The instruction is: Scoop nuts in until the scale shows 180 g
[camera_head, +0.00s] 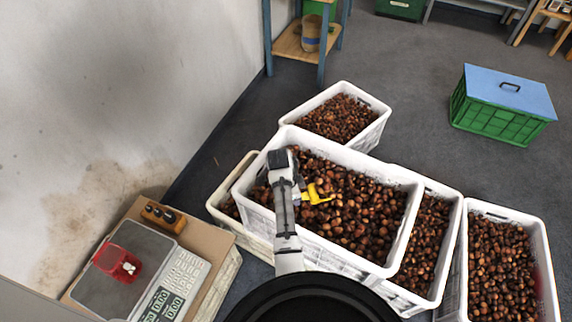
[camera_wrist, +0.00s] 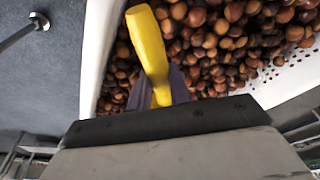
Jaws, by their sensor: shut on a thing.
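My gripper (camera_head: 299,190) is shut on a yellow scoop (camera_head: 317,194), low over the chestnuts (camera_head: 355,210) in the large white crate (camera_head: 402,232). In the wrist view the yellow handle (camera_wrist: 148,45) rises from the jaws (camera_wrist: 176,88), with chestnuts behind it. I cannot tell whether the scoop holds any nuts. The scale (camera_head: 90,289) stands at the lower left, with a red bag or container (camera_head: 118,262) on its plate. Its lit green display (camera_head: 163,305) seems to show zeros, but the digits are small.
More chestnut crates stand behind (camera_head: 375,130) and to the right (camera_head: 540,250). A wooden block with dark knobs (camera_head: 163,216) sits beside the scale. A green crate with a blue lid (camera_head: 505,105) stands on open floor. A wall bounds the left side.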

